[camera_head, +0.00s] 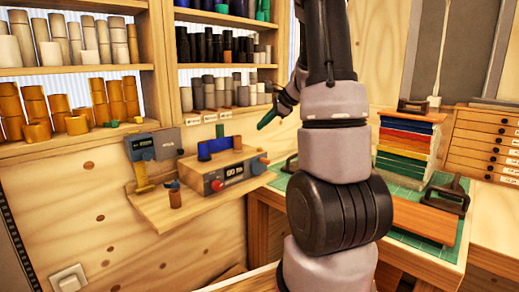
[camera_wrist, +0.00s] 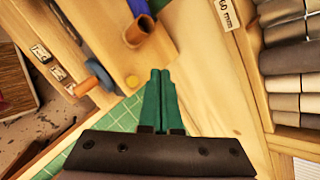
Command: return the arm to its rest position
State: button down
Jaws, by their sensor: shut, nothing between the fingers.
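My gripper (camera_head: 267,119) is raised in front of the shelves, above the wooden ledge with the control box. In the wrist view my gripper (camera_wrist: 158,74) shows its two green fingers pressed together with nothing between them. My arm stands in the middle of the head view and hides part of the bench behind it. The rest position itself is not marked in either view.
Shelves of foil rolls (camera_head: 113,97) fill the back left. A wooden control box (camera_head: 229,169) with blue rolls on top sits on the ledge. A green cutting mat (camera_head: 283,181) covers the bench; a stack of coloured boards (camera_head: 408,138) stands right of my arm.

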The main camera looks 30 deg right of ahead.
dwell(0.3)
jog(key=s+a+r+n, duration=0.4)
jog(key=s+a+r, duration=0.2)
jog(key=a, duration=0.1)
jog(key=s+a+r+n+h, duration=0.1)
jog(key=s+a+r+n, duration=0.1)
jog(key=s, duration=0.4)
jog(key=s+a+r+n+h, duration=0.1)
jog(key=s+a+r+n, duration=0.1)
jog(key=s+a+n, duration=0.2)
jog(key=s+a+r+n, duration=0.2)
jog(key=s+n, duration=0.4)
jog(key=s, duration=0.4)
jog(key=shift+a+g+h, duration=0.3)
jog(key=shift+a+h, duration=0.1)
jog(key=shift+a, duration=0.25)
